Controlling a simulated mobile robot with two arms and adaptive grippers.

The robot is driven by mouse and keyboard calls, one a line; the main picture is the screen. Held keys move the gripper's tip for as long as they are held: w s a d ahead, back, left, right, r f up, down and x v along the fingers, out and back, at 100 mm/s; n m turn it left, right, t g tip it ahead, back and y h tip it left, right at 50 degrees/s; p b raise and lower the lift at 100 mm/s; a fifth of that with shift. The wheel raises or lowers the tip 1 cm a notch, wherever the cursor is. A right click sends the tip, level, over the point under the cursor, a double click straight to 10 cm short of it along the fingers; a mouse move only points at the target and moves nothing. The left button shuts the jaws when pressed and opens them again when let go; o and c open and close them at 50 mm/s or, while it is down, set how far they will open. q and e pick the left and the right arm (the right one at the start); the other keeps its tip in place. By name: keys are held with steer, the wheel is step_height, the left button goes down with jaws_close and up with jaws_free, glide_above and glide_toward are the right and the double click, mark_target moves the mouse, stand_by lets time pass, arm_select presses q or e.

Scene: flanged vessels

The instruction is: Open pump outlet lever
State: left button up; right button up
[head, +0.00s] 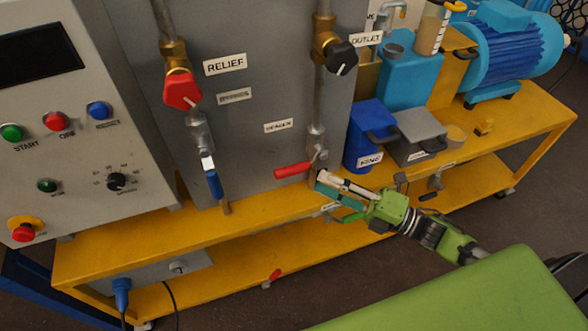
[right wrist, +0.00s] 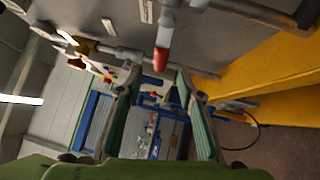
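A red lever handle (head: 293,170) sits on a valve (head: 316,148) on a vertical pipe, below the OUTLET label (head: 366,39). It points left, about level. The label by it is too small to read surely, so I cannot tell if it is the pump outlet lever. My right gripper (head: 325,194) is just right of and below the handle, apart from it. In the right wrist view the gripper (right wrist: 160,78) is open and empty, with the red handle tip (right wrist: 160,59) ahead, between the finger directions. My left gripper is not in view.
A blue-handled valve (head: 213,183) hangs to the left, below the red RELIEF knob (head: 182,90). A blue bin (head: 368,135) and grey box (head: 417,132) stand on the yellow bench (head: 130,240) right of the valve. A black knob (head: 342,58) is above.

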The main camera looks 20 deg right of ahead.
mark_target(298, 171)
steer(key=x, duration=0.7)
steer(key=shift+w+a, duration=0.25)
steer(key=shift+w, duration=0.1)
steer(key=shift+w+a, duration=0.35)
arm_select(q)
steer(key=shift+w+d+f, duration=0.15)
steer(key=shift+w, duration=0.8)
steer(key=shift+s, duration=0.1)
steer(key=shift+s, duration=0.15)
arm_select(e)
jaws_close()
